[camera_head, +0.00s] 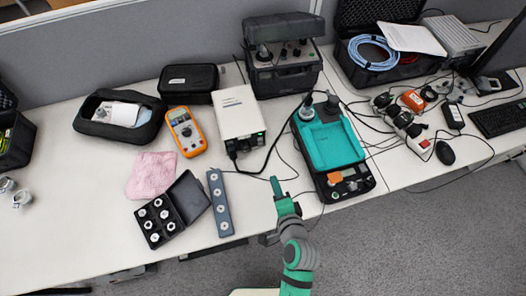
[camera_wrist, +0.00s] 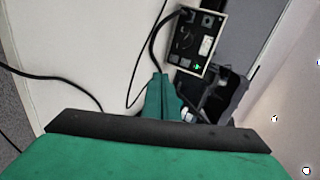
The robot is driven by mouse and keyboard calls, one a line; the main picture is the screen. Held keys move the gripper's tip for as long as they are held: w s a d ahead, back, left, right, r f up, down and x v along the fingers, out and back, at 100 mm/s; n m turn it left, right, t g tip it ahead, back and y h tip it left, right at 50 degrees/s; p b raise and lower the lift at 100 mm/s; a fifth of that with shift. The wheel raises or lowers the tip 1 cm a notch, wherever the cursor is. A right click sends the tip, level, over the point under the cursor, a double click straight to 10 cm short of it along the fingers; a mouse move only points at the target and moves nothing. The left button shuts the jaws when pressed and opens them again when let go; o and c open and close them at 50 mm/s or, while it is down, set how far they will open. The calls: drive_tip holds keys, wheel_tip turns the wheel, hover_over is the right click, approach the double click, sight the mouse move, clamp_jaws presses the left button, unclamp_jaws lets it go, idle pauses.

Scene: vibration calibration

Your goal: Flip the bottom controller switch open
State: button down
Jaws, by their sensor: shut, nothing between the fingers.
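A white controller box (camera_head: 237,110) stands on the table, up and left of my gripper (camera_head: 274,182) in the head view. Its dark front panel (camera_head: 249,143) also shows in the wrist view (camera_wrist: 195,40), with a black cable plugged in, a small lit green spot near one corner and a pale switch-like rectangle (camera_wrist: 206,45). I cannot tell the switch's position. My gripper is shut and empty; its green fingers in the wrist view (camera_wrist: 162,95) are apart from the panel, and part of the scene behind them is hidden.
A teal-topped device (camera_head: 330,140) stands right of my gripper, and a grey strip with round studs (camera_head: 219,203) lies left. An orange multimeter (camera_head: 186,131) is left of the box. Loose black cables (camera_head: 262,168) cross the table near my gripper.

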drive_tip(key=shift+w+a+r+m, duration=0.15)
drive_tip(key=shift+w+r+m, duration=0.2)
drive_tip(key=shift+w, duration=0.35)
approach(260, 144)
drive_tip(key=w+f, duration=0.3)
drive_tip(key=shift+w+a+f, duration=0.3)
drive_tip(key=shift+w, duration=0.1)
drive_tip(key=shift+w+a+f, duration=0.1)
drive_tip(key=shift+w+a, duration=0.1)
drive_tip(key=shift+w, duration=0.5)
drive_tip(key=shift+w, duration=0.15)
drive_tip(key=shift+w+a+f, duration=0.1)
drive_tip(key=shift+r, duration=0.8)
